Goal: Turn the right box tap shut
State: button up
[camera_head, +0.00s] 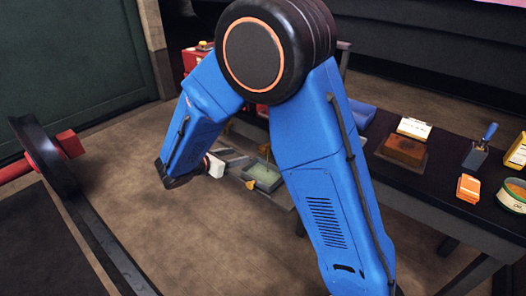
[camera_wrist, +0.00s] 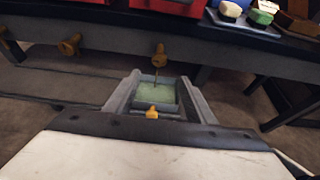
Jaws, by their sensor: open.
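A second brass tap (camera_wrist: 70,45) is further left, and part of another shows at the left edge. I cannot tell for certain which is the right box tap. My gripper (camera_wrist: 160,88) is open and empty. Its two grey fingers stand either side of the tray in the picture, with the nearer tap above and between their tips, apart from them. My gripper (camera_head: 236,160) also shows in the head view, partly behind my arm.
A grey tray (camera_wrist: 185,103) with green contents lies below the tap, with a small brass piece (camera_wrist: 152,112) at its near side; the tray (camera_head: 266,178) also shows in the head view. Red boxes (camera_wrist: 170,6) stand on the bench. A rail and wheel (camera_head: 45,150) stand left. Floor between is clear.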

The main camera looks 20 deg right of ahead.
aim_at(261, 149)
jog(key=x, duration=1.7)
jog(key=shift+w+d, duration=0.15)
jog(key=shift+w, duration=0.05)
jog(key=c, duration=1)
